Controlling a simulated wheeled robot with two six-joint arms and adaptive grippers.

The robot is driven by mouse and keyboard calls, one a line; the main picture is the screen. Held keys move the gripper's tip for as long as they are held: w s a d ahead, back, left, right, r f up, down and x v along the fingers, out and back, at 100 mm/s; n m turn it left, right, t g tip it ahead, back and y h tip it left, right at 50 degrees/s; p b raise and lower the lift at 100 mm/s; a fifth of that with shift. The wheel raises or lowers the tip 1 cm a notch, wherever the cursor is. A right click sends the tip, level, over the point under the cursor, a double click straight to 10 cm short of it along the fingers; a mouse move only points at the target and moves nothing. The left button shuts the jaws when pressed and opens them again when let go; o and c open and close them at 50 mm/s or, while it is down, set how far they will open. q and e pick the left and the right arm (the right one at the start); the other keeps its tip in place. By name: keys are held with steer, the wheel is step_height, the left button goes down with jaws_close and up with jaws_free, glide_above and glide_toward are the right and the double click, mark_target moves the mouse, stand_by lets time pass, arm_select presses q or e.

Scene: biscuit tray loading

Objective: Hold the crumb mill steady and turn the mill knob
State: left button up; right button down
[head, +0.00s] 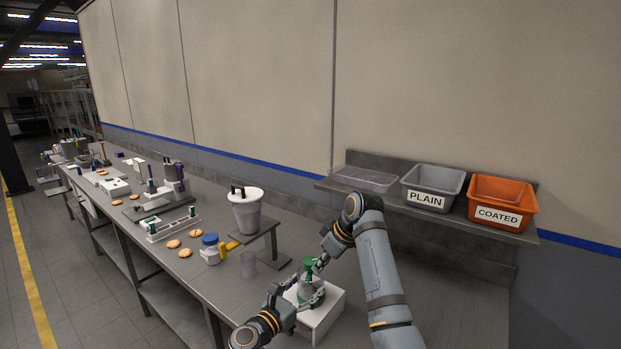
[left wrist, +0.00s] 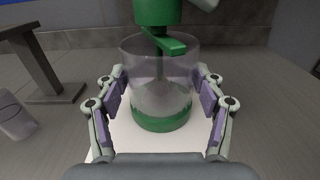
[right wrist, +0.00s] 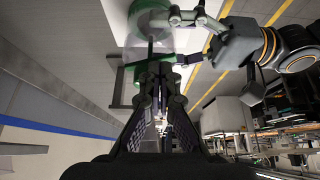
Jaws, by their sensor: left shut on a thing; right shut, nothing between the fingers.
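The crumb mill (head: 311,290) has a clear body with a green base and green top, and stands upright on a white block (head: 327,318). My left gripper (head: 293,297) is shut on the mill's clear body, with a purple pad on each side in the left wrist view (left wrist: 162,95).
A white hopper (head: 246,211) is on a grey stand behind. Biscuits (head: 184,253) lie further left. A shelf holds a clear tray (head: 364,180), the PLAIN bin (head: 432,187) and the COATED bin (head: 502,203).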

step_height(320, 180, up, 6)
steer(key=shift+s+d, duration=0.2)
stand_by(0.4)
step_height(320, 180, down, 6)
steer(key=w+d, duration=0.1)
steer(key=w, duration=0.1)
steer(key=shift+w+d, duration=0.3)
steer(key=shift+w, duration=0.05)
stand_by(0.4)
steer(key=shift+a, duration=0.3)
stand_by(0.7)
steer(key=shift+s, duration=0.1)
